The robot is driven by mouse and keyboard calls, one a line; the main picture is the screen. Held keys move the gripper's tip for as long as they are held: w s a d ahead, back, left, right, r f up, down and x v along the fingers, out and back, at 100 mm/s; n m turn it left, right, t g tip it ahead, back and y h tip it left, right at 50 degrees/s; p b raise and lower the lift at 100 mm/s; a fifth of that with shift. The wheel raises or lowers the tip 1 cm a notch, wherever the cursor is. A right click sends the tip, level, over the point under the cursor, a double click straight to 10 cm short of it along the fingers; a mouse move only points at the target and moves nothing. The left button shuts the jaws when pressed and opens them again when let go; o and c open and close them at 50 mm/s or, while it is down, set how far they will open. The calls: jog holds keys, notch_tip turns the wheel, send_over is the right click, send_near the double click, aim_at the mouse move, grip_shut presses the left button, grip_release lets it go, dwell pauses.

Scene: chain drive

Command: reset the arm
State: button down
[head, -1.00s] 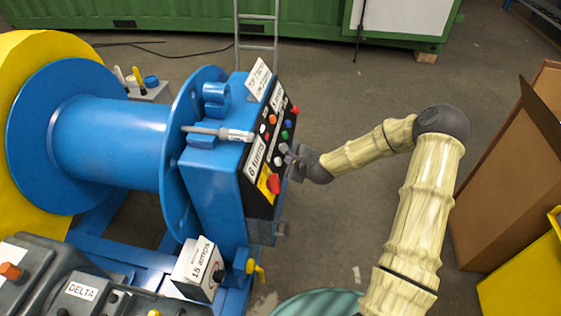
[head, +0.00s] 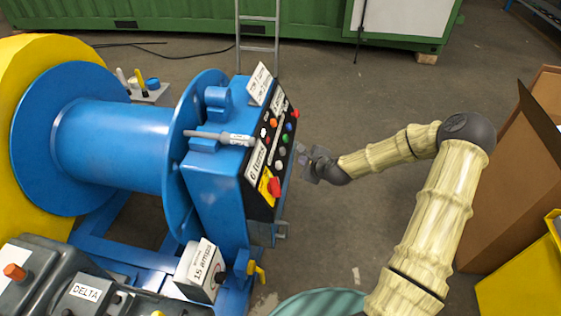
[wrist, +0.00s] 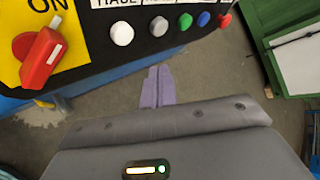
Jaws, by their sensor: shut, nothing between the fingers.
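My gripper (head: 303,160) is at the end of my arm, to the right of the black control panel (head: 264,170) on the blue machine (head: 215,182). A gap of floor shows between them. In the wrist view the fingers of my gripper (wrist: 157,86) are together and empty, pointing towards the panel (wrist: 130,25), with bare floor around them. The panel carries a red rotary switch (wrist: 40,55) on a yellow plate, a white button (wrist: 121,34), and several coloured buttons beside it.
A large blue spool (head: 110,145) stands left of the panel. A brown box (head: 515,190) and a yellow bin (head: 520,280) stand right of my arm. A teal round object (head: 320,303) is below. A ladder (head: 258,35) stands behind. The floor beyond my arm is clear.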

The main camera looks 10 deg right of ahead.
jog(key=s+a+r+n+g, duration=0.2)
jog(key=s+a+n+g, duration=0.2)
jog(key=s+n, duration=0.55)
jog(key=s+d+r+n+g+h, duration=0.1)
jog(key=s+r+n+g+h, duration=0.1)
jog(key=s+r+n, duration=0.55)
jog(key=s+d+r+n+g+h, duration=0.2)
jog(key=s+r+n, duration=0.25)
jog(key=s, duration=0.65)
jog(key=w+p+v, duration=0.3)
jog(key=p+v, duration=1.2)
jog(key=p, duration=0.1)
jog(key=shift+d+r+n, duration=0.2)
jog(key=shift+r+n, duration=0.25)
jog(key=shift+r, duration=0.05)
